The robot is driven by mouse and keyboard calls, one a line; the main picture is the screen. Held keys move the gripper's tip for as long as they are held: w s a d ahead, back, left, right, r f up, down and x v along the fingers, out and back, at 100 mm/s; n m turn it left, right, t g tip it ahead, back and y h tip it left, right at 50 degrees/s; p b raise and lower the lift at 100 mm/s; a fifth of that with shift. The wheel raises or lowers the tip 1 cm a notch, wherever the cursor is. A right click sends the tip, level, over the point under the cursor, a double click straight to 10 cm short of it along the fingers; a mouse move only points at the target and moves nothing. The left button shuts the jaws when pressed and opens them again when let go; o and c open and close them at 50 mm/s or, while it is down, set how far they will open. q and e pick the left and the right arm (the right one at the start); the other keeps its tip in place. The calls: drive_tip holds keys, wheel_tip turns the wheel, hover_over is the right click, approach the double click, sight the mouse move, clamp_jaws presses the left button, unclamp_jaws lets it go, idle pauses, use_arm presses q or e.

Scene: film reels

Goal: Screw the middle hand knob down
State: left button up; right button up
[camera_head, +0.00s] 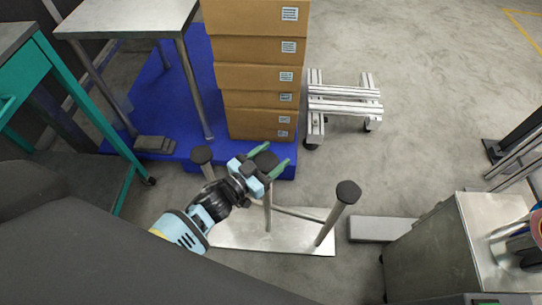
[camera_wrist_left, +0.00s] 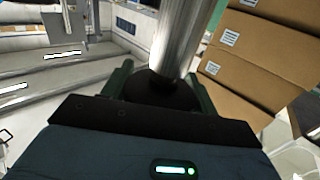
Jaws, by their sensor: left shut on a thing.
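A silver metal plate (camera_head: 232,234) on the floor carries three upright posts with dark knobs on top. The middle hand knob (camera_head: 266,161) is between the green fingers of my left gripper (camera_head: 275,156), which is shut on it. In the left wrist view the dark knob (camera_wrist_left: 152,86) sits between the fingers (camera_wrist_left: 157,84), with its metal post (camera_wrist_left: 180,38) beyond it. The left knob (camera_head: 201,155) and the right knob (camera_head: 348,192) stand free on either side. The thread under the middle knob is hidden. My right gripper is not in view.
A stack of cardboard boxes (camera_head: 258,77) stands on a blue platform (camera_head: 166,92) just behind the posts. An aluminium-frame trolley (camera_head: 344,103) is at the back right. A metal cabinet (camera_head: 430,255) stands at the right, a teal-framed bench (camera_head: 62,68) at the left.

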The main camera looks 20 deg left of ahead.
use_arm(q)
drive_tip(key=shift+d+r+m+h, duration=0.1)
drive_tip(key=shift+m+h, duration=0.3)
drive_tip(key=shift+h, duration=0.1)
drive_tip(key=shift+m+g+h+p, duration=0.6)
drive_tip(key=shift+g+h, duration=0.2)
drive_tip(key=shift+h, duration=0.1)
drive_tip(key=shift+s+d+m+g+h, duration=0.1)
drive_tip(key=shift+m+g+h, duration=0.3)
drive_tip(key=shift+m+h, duration=0.1)
drive_tip(key=o, duration=1)
drive_tip(key=shift+s, duration=0.1)
